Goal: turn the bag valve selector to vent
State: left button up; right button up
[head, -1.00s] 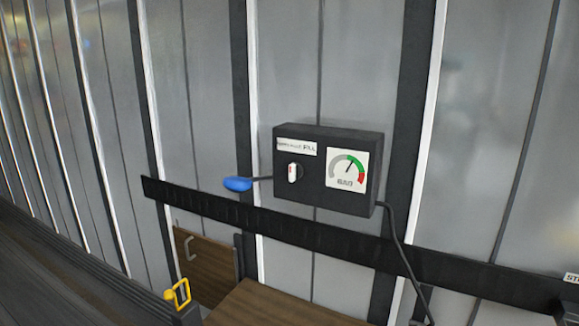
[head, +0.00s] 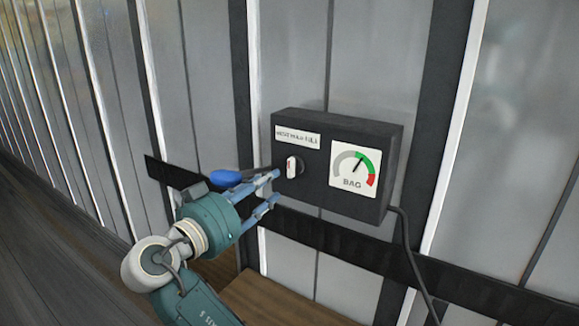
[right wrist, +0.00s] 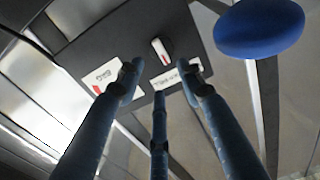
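The dark valve box (head: 318,190) is mounted on the ribbed wall in the head view. Its white selector knob with a red mark (head: 292,167) sits at the left of the front face, below a white label strip (head: 298,138) too small to read surely. The knob also shows in the right wrist view (right wrist: 162,50). A gauge marked BAG (head: 354,167) is on the right; its needle points up and right, by the green band. My right gripper (head: 276,187) is open and empty, just left of and below the knob, apparently apart from it. My left gripper is not in view.
A blue paddle-shaped handle (head: 226,178) sticks out left of the box, close to my right fingers; it looms large in the right wrist view (right wrist: 260,27). A black rail (head: 440,280) crosses the wall below. A cable (head: 408,250) hangs at the right.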

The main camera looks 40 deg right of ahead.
aim_at(291, 170)
jog(key=p+x, duration=0.2)
jog(key=x, duration=0.3)
jog(key=shift+w+d+r, duration=0.15)
jog(key=shift+d, duration=0.25)
jog(key=p+x, duration=0.1)
jog(key=x, duration=0.2)
jog(key=shift+f, duration=0.25)
jog(key=shift+w, duration=0.1)
jog(key=c, duration=0.8)
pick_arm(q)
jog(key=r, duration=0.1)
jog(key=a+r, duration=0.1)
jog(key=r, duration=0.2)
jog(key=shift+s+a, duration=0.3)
pick_arm(e)
grip_shut()
